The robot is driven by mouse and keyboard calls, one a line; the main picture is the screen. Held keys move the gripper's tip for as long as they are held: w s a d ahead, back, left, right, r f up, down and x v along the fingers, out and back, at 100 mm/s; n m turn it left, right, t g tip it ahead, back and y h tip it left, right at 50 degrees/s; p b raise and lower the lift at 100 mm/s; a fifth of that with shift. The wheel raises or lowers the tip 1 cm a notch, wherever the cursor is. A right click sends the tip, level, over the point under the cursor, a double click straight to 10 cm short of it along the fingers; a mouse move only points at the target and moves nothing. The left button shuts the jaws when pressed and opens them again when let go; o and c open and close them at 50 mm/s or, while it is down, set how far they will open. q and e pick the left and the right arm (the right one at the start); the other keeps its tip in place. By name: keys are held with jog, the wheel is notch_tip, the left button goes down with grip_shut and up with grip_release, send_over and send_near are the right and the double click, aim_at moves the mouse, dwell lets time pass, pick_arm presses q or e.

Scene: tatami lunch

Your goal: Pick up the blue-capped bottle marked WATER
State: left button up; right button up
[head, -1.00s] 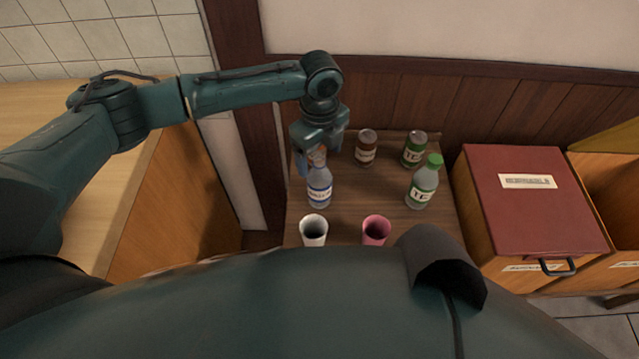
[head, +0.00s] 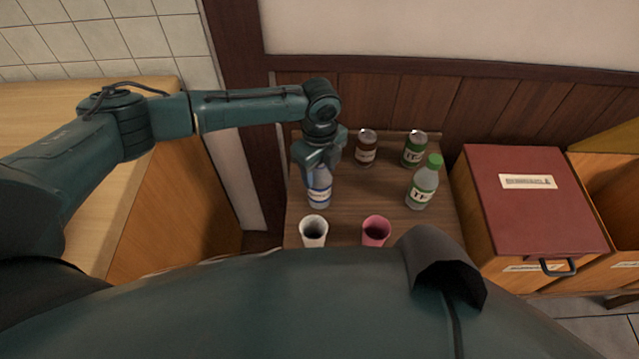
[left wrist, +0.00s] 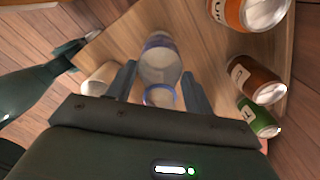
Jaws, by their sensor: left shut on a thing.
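The bottle with a white and blue label (head: 319,192) stands upright on the small wooden table, at its left side. My left gripper (head: 317,168) has come down from above onto its top and is shut on it. The gripper hides the cap, and the label text is too small to read surely. In the left wrist view the bottle (left wrist: 160,62) sits between the two fingers (left wrist: 158,88). My right gripper is not in view.
A green-capped tea bottle (head: 422,188), a brown can (head: 366,148) and a green can (head: 413,150) stand to the right. A white cup (head: 313,232) and a pink cup (head: 376,231) stand in front. An orange can (left wrist: 250,10) shows in the wrist view. A red-lidded box (head: 530,215) is further right.

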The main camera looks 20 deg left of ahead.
pick_arm(q)
jog(key=c, duration=0.6)
jog(key=shift+r, duration=0.15)
